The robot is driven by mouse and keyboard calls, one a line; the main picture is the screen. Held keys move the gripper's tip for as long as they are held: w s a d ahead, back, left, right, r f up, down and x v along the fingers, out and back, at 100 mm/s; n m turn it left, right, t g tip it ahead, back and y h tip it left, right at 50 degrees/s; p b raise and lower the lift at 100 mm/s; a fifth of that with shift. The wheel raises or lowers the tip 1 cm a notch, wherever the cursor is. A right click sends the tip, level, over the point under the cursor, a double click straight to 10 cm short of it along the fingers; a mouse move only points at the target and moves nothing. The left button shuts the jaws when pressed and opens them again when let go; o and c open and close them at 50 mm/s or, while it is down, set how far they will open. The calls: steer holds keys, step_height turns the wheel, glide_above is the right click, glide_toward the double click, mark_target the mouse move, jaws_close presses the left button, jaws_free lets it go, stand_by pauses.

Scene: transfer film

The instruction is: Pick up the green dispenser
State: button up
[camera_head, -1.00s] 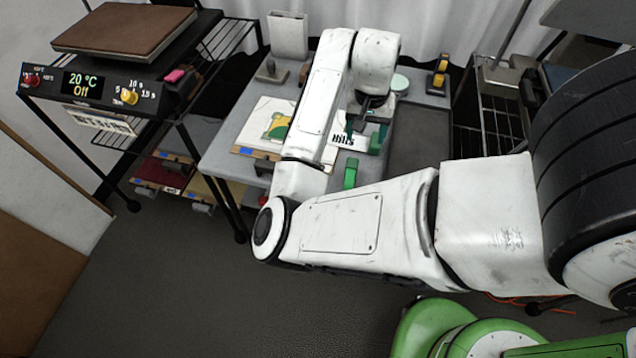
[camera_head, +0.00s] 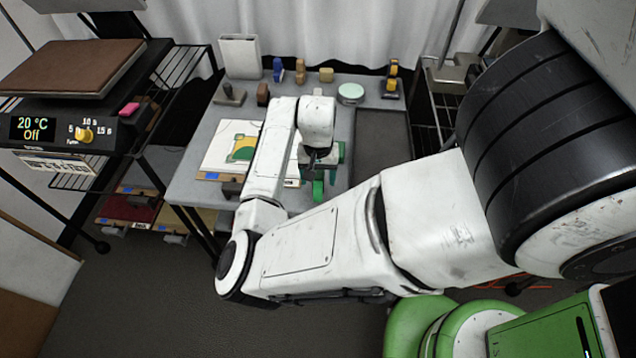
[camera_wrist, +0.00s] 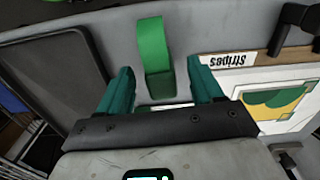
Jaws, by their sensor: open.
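The green dispenser (camera_wrist: 152,45) is a bright green upright strip with a darker green base, on the grey table top in the wrist view. In the head view, a green part of it (camera_head: 318,188) shows just below my gripper (camera_head: 324,165), partly hidden by my arm. My gripper (camera_wrist: 159,66) has two teal fingers, spread apart. The dispenser's base lies between and just beyond the fingertips in the picture, with a gap to each finger. I cannot tell the height of the fingers over the table.
A dark tray (camera_wrist: 60,75) lies to the left. Several small items and a pale green round tub (camera_head: 351,93) stand along the table's back. A heat press (camera_head: 70,80) stands at left.

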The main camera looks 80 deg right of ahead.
steer(key=shift+f, duration=0.5)
steer(key=c, duration=1.1)
steer(key=shift+r, duration=0.1)
steer(key=shift+r, duration=0.55)
steer(key=s+a+r, duration=0.9)
steer(key=s+r, duration=0.1)
steer(key=r, duration=0.1)
steer(key=shift+s+r+b, duration=0.3)
steer(key=shift+s+r, duration=0.05)
steer(key=shift+r, duration=0.05)
